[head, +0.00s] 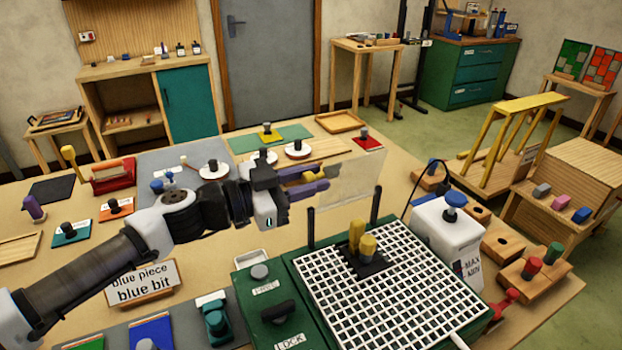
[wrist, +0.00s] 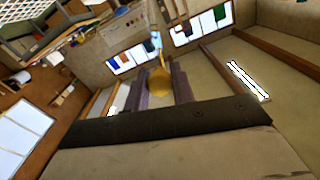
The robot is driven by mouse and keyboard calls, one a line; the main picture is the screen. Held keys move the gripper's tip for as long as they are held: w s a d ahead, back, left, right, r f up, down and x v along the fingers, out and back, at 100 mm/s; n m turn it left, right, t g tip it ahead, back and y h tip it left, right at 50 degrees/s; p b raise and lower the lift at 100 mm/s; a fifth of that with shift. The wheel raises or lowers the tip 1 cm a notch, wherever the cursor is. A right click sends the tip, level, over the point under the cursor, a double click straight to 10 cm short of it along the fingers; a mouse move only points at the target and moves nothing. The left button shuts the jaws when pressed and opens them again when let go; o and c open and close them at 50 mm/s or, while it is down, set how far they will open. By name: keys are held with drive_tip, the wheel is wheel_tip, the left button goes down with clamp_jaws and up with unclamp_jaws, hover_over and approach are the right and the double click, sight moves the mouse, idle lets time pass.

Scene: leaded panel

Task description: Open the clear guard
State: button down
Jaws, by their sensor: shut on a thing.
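The clear guard (head: 352,178) is a see-through pane, raised at the far edge of the green machine (head: 262,312), above two dark posts. It stands up clear of the white grid (head: 395,290), and its exact tilt is hard to tell. My gripper (head: 312,186) is at the pane's left side, its purple fingers shut on a yellow knob. In the wrist view the yellow knob (wrist: 159,81) sits between the two fingers. The pane itself is hard to make out in the wrist view.
A white tank with a blue knob (head: 448,225) stands right of the machine. Lidded pots (head: 297,149) and coloured plates lie behind my gripper. A sign (head: 140,283) stands below my arm.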

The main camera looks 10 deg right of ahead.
drive_tip(key=shift+w, duration=0.1)
idle(0.4)
drive_tip(key=c, duration=1.2)
unclamp_jaws()
drive_tip(key=shift+a, duration=0.1)
drive_tip(key=b+v, duration=0.4)
drive_tip(key=v, duration=0.9)
drive_tip(key=shift+a+b, duration=0.35)
drive_tip(key=shift+b, duration=0.05)
